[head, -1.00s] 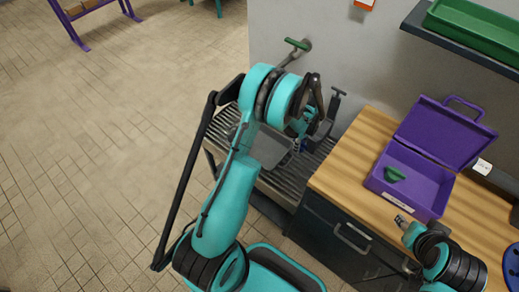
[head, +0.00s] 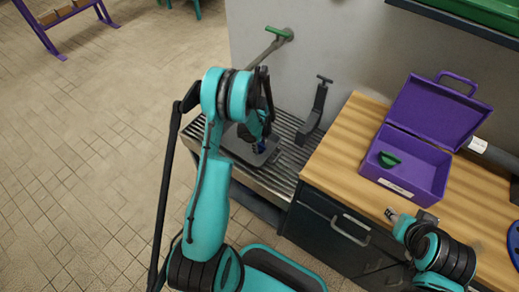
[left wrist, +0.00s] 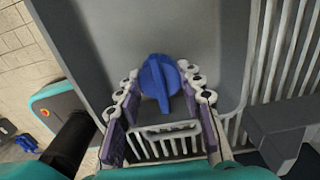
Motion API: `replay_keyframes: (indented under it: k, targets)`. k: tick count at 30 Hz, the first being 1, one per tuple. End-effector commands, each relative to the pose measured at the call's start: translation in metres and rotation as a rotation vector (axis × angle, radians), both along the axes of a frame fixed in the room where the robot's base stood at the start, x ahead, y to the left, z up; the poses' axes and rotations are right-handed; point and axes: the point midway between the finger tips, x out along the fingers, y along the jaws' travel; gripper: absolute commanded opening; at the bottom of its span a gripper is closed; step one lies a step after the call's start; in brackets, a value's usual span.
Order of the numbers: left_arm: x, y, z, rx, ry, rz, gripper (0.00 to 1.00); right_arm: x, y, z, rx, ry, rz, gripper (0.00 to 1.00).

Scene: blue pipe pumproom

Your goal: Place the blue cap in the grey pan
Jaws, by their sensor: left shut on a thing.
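The blue cap (left wrist: 158,78), round with a raised ridge, is between the fingers of my left gripper (left wrist: 160,88) in the left wrist view. That gripper is shut on it. In the head view the left gripper (head: 262,138) points down over the grey pan (head: 238,151), and only a bit of the blue cap (head: 257,148) shows below it. The grey pan (left wrist: 218,45) fills the background behind the cap in the left wrist view. I cannot tell whether the cap touches it. My right gripper (head: 391,214) is small, in front of the purple box; its opening is unclear.
The pan lies on a slatted metal rack (head: 285,180) by the wall. A dark clamp-like fitting (head: 314,112) and a green-handled pipe valve (head: 275,40) stand behind. To the right, a wooden counter (head: 335,150) bears an open purple box (head: 405,188) with a green piece (head: 389,160).

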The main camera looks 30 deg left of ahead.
Motion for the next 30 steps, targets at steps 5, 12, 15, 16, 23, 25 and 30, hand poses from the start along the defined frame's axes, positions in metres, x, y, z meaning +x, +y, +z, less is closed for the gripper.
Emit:
replay_keyframes:
  k: [5, 12, 15, 16, 23, 25, 30]
  targets:
    - [0.000, 0.000, -0.015, 0.000, 0.000, 0.000, 0.08, 0.000, 0.000, -0.009, 0.000, 0.000, 0.000, 0.40]
    - [0.000, 0.000, -0.016, 0.000, 0.000, 0.000, 0.08, 0.000, 0.000, -0.008, 0.000, 0.000, 0.000, 0.40]
    - [0.000, 0.000, -0.017, 0.000, 0.000, 0.000, 0.50, 0.000, 0.000, -0.008, 0.000, 0.000, 0.000, 0.40]
    - [0.000, 0.000, -0.017, 0.000, 0.000, 0.000, 0.57, 0.000, 0.000, -0.008, 0.000, 0.000, 0.000, 0.40]
    - [0.000, 0.000, -0.017, 0.000, 0.000, 0.000, 0.57, 0.000, 0.000, -0.008, 0.000, 0.000, 0.000, 0.40]
    - [0.000, 0.000, -0.016, 0.000, 0.000, 0.000, 0.57, 0.000, 0.000, -0.008, 0.000, 0.000, 0.000, 0.40]
    - [0.000, 0.000, 0.001, 0.000, 0.000, 0.000, 0.57, 0.000, 0.000, -0.001, 0.000, 0.000, 0.000, 0.40]
